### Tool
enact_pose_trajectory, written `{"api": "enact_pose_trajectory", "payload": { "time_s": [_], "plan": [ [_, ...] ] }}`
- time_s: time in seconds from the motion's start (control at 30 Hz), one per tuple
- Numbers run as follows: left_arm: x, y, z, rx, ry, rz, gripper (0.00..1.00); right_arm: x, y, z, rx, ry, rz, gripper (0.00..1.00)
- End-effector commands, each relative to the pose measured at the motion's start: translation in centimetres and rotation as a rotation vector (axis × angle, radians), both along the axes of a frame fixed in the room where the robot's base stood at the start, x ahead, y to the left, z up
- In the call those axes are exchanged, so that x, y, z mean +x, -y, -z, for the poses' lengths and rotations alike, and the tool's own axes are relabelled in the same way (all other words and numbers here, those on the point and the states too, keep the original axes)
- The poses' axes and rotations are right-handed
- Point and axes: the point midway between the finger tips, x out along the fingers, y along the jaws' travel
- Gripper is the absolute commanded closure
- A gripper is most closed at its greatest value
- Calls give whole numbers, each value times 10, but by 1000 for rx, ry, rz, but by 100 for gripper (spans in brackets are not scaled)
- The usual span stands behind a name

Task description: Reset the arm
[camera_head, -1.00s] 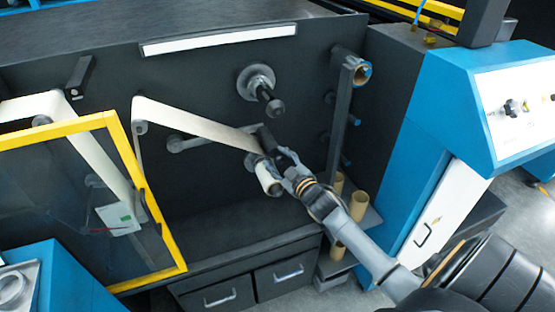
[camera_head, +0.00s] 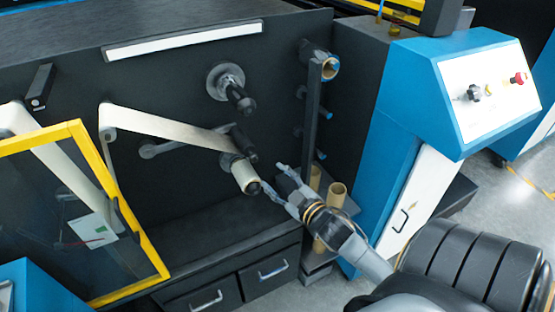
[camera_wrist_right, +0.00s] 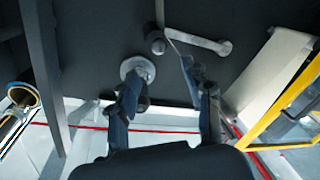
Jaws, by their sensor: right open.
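My right gripper (camera_head: 273,177) is open and empty in the head view. Its fingers point up and left, just right of the small cream roll (camera_head: 245,176) on the lower spindle of the dark machine panel, with the roll outside the jaws. The open fingers also show in the right wrist view (camera_wrist_right: 160,85), in front of the panel with its round spindle flange and grey lever. My left gripper is not in view.
A white web (camera_head: 165,127) runs to the lower spindle. An upper spindle (camera_head: 228,82) juts out above. Cardboard tubes (camera_head: 336,194) stand behind my right gripper. A yellow-framed guard (camera_head: 120,215) is at left, a blue control console (camera_head: 408,95) at right.

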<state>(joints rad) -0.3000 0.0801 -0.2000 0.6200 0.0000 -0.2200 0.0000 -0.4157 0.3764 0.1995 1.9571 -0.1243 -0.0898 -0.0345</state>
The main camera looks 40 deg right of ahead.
Motion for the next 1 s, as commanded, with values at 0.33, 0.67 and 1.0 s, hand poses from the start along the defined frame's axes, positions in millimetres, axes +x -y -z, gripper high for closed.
{"api": "enact_pose_trajectory", "payload": {
  "time_s": [0.33,0.67,1.0],
  "plan": [
    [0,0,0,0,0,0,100,-1,0,0,0,0,0,50],
    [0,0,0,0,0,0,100,-2,1,15,14,-27,9,50],
    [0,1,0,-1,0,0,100,-53,-9,226,178,-425,103,50]
  ]
}}
